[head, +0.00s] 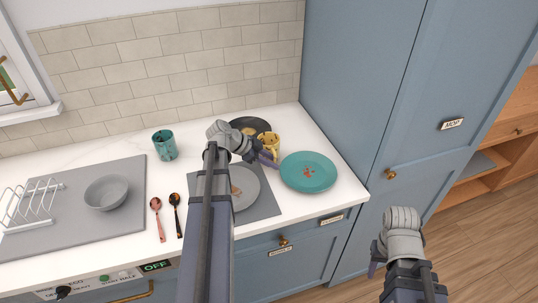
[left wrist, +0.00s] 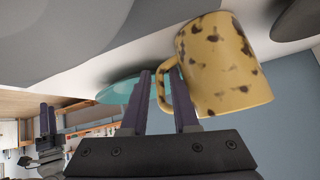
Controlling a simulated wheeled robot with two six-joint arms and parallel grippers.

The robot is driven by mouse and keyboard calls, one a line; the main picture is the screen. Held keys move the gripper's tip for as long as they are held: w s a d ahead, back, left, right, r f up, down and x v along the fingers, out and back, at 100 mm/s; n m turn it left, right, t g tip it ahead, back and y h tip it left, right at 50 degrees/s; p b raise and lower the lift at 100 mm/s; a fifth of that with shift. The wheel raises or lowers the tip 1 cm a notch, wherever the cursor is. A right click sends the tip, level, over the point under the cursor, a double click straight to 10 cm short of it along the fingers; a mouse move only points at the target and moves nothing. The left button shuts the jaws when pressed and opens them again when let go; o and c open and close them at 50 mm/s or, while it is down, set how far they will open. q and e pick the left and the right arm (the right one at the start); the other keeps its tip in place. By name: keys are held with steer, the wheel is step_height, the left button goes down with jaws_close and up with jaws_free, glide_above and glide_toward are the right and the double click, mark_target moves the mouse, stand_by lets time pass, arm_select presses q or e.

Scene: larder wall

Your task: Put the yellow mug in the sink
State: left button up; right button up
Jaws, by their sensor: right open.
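The yellow mug (head: 272,143) with dark brown spots is at the back of the white counter, between the black pan and the teal plate. In the left wrist view the mug (left wrist: 220,65) is large, and its handle lies at my left fingers. My left gripper (head: 268,160) reaches in from the front; in the wrist view its two fingers (left wrist: 162,98) stand apart, with the handle between them and a gap beside it. Whether the fingers touch the handle is unclear. My right gripper (head: 378,262) is open and empty, low in front of the blue cabinet. No sink is in view.
A teal plate (head: 308,172) is just right of the mug; a black pan (head: 250,124) is behind. A grey plate (head: 244,190) lies partly under my left arm. A teal cup (head: 164,145), two spoons and a grey bowl (head: 106,192) are left. A tall blue cabinet (head: 365,90) bounds the right.

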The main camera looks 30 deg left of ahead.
arm_select(q)
jaws_close()
stand_by(1.4)
